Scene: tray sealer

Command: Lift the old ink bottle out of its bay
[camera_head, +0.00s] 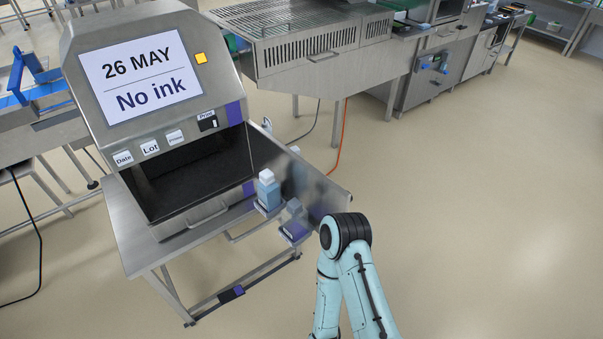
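A light-blue bottle with a white cap (269,192) stands upright at the right front corner of the printer machine (125,60). It sits in a small bay with a dark blue lip (265,209), beside the open metal door (322,192). A fainter bottle shape with a purple patch (294,222) shows against the door; I cannot tell whether it is a reflection. The machine's screen reads "26 MAY" and "No ink". One of my arms is bent at the lower middle, right of the door. Neither gripper is in view.
The open door sticks out to the right of the bay. Below is a metal stand (215,302). A steel conveyor machine (310,50) stands behind. The floor (490,200) to the right is clear.

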